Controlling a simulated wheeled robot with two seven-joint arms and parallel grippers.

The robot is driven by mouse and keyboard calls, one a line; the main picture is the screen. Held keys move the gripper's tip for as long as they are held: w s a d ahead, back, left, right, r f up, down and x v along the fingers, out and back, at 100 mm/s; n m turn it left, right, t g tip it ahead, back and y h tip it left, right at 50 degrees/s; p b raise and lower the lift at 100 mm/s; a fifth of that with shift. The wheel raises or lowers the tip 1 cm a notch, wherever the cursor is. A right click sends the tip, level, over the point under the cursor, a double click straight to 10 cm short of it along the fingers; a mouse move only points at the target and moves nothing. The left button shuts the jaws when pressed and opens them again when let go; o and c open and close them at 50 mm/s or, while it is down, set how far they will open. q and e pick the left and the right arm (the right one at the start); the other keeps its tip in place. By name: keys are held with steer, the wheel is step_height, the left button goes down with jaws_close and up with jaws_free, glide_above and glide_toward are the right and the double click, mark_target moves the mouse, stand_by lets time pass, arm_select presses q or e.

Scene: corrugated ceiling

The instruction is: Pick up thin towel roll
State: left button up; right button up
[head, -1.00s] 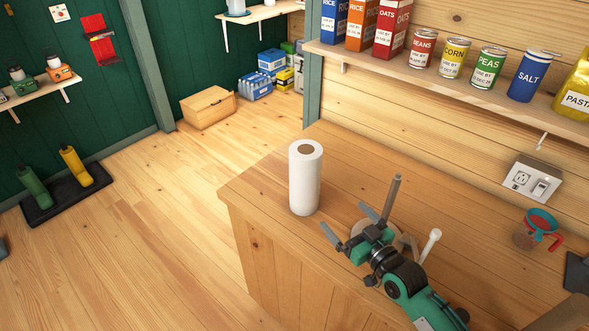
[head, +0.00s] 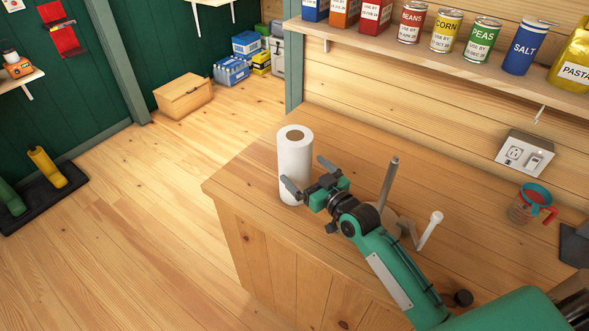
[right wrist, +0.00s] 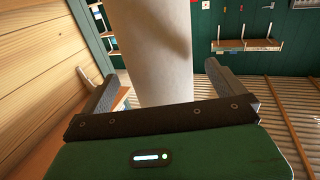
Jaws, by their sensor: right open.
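The thin towel roll (head: 294,160) is a white upright cylinder with a brown core. It stands near the left corner of the wooden counter. My right gripper (head: 307,175) is open at the roll's right side, low on its body, with its fingers pointing toward it. In the right wrist view the roll (right wrist: 155,55) rises between the two spread fingers of the right gripper (right wrist: 158,85). Whether a finger touches the roll I cannot tell. My left gripper is not in view.
A grey upright rod (head: 389,182) and a white-knobbed handle (head: 430,228) stand on the counter (head: 340,130) beside my right arm. A measuring cup (head: 532,204) sits farther right. A shelf (head: 400,48) with cans and boxes hangs above. The counter's left edge drops to open floor.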

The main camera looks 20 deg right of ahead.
steer(key=shift+w, duration=0.15)
steer(key=shift+w+a+r, duration=0.1)
steer(key=shift+w+a, duration=0.05)
steer(key=shift+w, duration=0.2)
steer(key=b+x, duration=0.1)
steer(key=x, duration=0.2)
steer(key=shift+w+b, duration=0.25)
steer(key=shift+b, duration=0.05)
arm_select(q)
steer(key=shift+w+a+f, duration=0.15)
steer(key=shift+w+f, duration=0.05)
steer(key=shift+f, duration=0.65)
arm_select(e)
steer(key=shift+w+a+r, duration=0.15)
steer(key=shift+w, duration=0.15)
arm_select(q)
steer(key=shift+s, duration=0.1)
arm_select(e)
steer(key=c, duration=1)
